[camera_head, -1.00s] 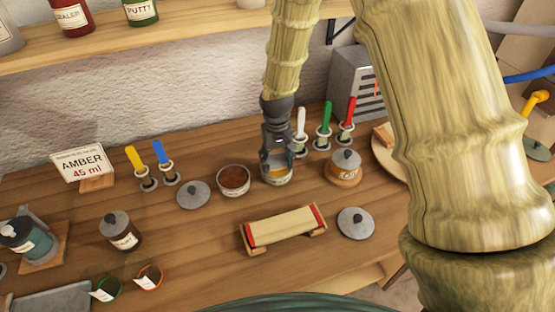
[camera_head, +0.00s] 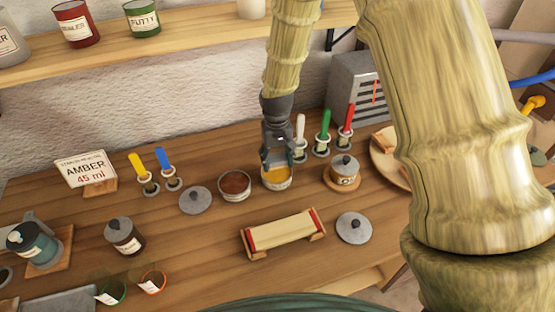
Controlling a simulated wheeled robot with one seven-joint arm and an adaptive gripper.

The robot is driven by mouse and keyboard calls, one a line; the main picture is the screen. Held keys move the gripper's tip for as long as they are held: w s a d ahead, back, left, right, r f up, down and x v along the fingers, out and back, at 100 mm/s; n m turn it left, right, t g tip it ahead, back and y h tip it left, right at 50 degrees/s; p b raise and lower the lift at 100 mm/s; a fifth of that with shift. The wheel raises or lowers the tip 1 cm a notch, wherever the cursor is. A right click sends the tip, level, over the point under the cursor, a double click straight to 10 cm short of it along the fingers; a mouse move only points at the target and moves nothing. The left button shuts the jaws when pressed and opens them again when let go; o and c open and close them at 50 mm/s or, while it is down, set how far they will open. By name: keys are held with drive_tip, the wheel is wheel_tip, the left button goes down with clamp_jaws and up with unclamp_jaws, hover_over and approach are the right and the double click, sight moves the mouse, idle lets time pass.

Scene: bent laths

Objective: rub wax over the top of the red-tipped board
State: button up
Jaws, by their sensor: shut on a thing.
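The red-tipped board (camera_head: 281,230) is a pale lath with red ends, lying across a low wooden holder at the front middle of the bench. An open tin of yellow-amber wax (camera_head: 277,178) stands behind it. My gripper (camera_head: 279,163) is just above the back of this tin, pointing down. It is shut on a small greyish pad-like thing (camera_head: 283,157), mostly hidden between the fingers. The yellow surface shows in front of and below the fingers; I cannot tell whether the held thing touches it.
An open tin of brown stuff (camera_head: 235,185) stands left of the wax tin. A lidded tin (camera_head: 344,172) stands right of it. Loose grey lids (camera_head: 195,200) lie nearby. Coloured-handled tools (camera_head: 323,133) stand behind, close to my gripper. A sign (camera_head: 86,170) reads "AMBER 45 ml".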

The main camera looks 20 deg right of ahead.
sight(278, 158)
drive_tip(key=shift+r+p, duration=1.2)
drive_tip(key=shift+r, duration=0.6)
drive_tip(key=shift+d, duration=0.1)
